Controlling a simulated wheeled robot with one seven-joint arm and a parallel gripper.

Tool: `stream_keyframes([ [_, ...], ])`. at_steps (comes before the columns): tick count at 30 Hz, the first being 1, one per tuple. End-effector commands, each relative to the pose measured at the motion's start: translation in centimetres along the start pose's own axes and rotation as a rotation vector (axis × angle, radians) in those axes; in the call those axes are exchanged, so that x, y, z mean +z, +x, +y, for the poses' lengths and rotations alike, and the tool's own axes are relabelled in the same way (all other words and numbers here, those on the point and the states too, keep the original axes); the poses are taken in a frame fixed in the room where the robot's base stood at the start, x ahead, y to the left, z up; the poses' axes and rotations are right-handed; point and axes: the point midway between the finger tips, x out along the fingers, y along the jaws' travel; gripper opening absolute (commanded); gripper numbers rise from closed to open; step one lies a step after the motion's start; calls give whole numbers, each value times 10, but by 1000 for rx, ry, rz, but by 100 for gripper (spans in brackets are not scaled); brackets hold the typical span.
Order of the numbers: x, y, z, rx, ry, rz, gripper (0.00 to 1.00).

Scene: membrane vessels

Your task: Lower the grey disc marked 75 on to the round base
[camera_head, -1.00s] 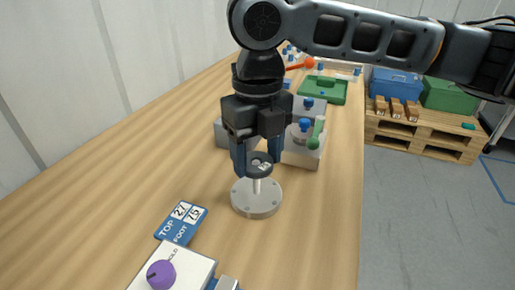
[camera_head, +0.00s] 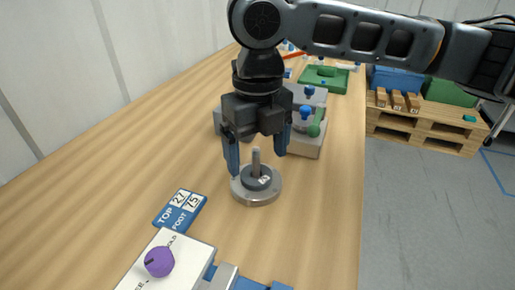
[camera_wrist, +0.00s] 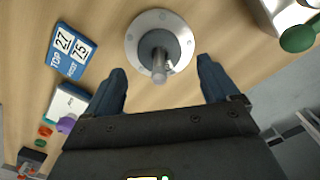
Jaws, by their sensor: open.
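The round base (camera_head: 250,199) is a light metal flange with a post (camera_head: 256,160) standing up from its middle. The dark grey disc (camera_head: 262,182) sits low on the base, around the post, with a pale marking on its face too small to read surely. In the wrist view the disc (camera_wrist: 173,42) lies around the post inside the base's pale rim (camera_wrist: 133,41). My gripper (camera_head: 257,166) is open and empty, its blue fingers apart on either side of the post, above the disc. In the wrist view the fingers (camera_wrist: 163,75) are clear of the disc.
A blue card (camera_head: 180,209) reading TOP 27, FOOT 75 lies left of the base. A white box with a purple knob (camera_head: 159,262) is in front. Grey blocks with blue knobs and a green-handled part (camera_head: 314,130) stand close behind. The table's right edge is near.

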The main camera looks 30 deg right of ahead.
Motion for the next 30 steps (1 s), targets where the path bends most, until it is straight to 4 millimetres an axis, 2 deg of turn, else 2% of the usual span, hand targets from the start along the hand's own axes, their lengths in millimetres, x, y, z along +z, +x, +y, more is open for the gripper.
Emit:
stream_keyframes([
  [10, 0, -6, 0, -1, 0, 0, 91],
  [21, 1, -61, 0, 1, 0, -2, 91],
  [25, 0, -74, 0, 0, 0, -1, 91],
  [30, 0, -78, 0, 0, 0, 0, 91],
])
